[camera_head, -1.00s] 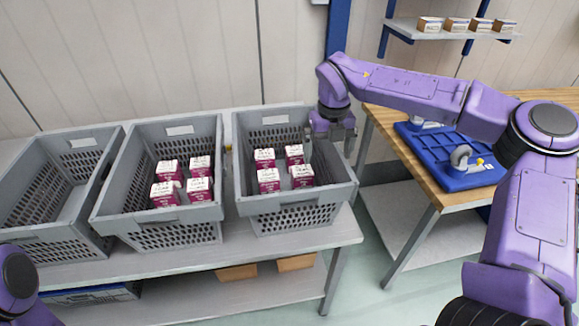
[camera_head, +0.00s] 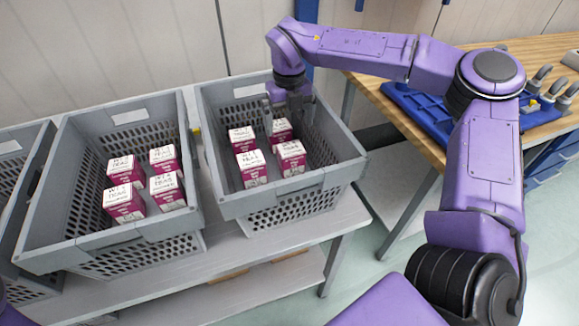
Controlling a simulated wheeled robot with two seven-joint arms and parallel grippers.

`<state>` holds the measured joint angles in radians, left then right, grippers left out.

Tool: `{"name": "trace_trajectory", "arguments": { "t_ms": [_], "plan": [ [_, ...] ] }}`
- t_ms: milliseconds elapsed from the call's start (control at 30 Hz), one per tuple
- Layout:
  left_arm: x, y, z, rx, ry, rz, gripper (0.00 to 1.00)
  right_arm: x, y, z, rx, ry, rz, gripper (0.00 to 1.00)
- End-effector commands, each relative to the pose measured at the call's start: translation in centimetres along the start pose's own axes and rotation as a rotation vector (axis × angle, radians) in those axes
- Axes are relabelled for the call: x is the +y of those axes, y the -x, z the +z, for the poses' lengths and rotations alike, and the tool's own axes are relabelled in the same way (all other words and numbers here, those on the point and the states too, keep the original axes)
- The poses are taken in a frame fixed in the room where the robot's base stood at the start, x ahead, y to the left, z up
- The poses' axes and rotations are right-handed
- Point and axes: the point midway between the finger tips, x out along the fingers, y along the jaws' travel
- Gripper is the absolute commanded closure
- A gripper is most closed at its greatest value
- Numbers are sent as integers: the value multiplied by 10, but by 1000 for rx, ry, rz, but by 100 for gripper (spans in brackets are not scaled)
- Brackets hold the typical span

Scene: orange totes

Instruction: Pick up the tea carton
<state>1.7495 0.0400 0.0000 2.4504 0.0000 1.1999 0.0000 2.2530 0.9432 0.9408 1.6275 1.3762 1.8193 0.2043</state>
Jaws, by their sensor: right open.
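Several white-topped magenta tea cartons stand in the right grey crate (camera_head: 345,173): a back-left carton (camera_head: 242,140), a back-right carton (camera_head: 281,134), a front-left carton (camera_head: 251,170) and a front-right carton (camera_head: 291,160). My right gripper (camera_head: 287,114) is open and points down inside the back of this crate. It is at the back-right carton, with its fingers near that carton's sides; I cannot tell whether they touch it. My left gripper is not in view.
The middle grey crate (camera_head: 65,247) holds several similar cartons (camera_head: 124,201). Another grey crate (camera_head: 22,275) is cut off at the left. The crates stand on a grey shelf table (camera_head: 232,262). A wooden workbench (camera_head: 385,110) with a blue tray (camera_head: 425,120) stands at right.

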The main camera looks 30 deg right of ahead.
Motion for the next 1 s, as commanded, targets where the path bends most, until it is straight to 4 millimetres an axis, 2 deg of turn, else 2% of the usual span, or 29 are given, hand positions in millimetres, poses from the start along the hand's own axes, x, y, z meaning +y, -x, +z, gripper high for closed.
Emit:
{"name": "trace_trajectory", "arguments": {
  "t_ms": [33,100,433,567,700,800,967,1000],
  "plan": [
    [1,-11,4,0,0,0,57,0,-12,0,0,0,0,0],
    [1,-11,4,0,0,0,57,0,-16,0,1,0,0,0],
    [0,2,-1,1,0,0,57,-3,-63,-2,2,-4,-1,0],
    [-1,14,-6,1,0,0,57,-5,-81,-6,6,-4,0,0],
    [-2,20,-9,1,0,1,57,-6,-107,-7,3,-5,-1,0],
    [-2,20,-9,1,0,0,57,-6,-115,-7,1,-5,0,0],
    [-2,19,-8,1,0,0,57,-6,-116,-6,-1,-4,0,0],
    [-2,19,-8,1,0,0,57,-6,-116,-6,-1,-4,0,3]
  ]
}}
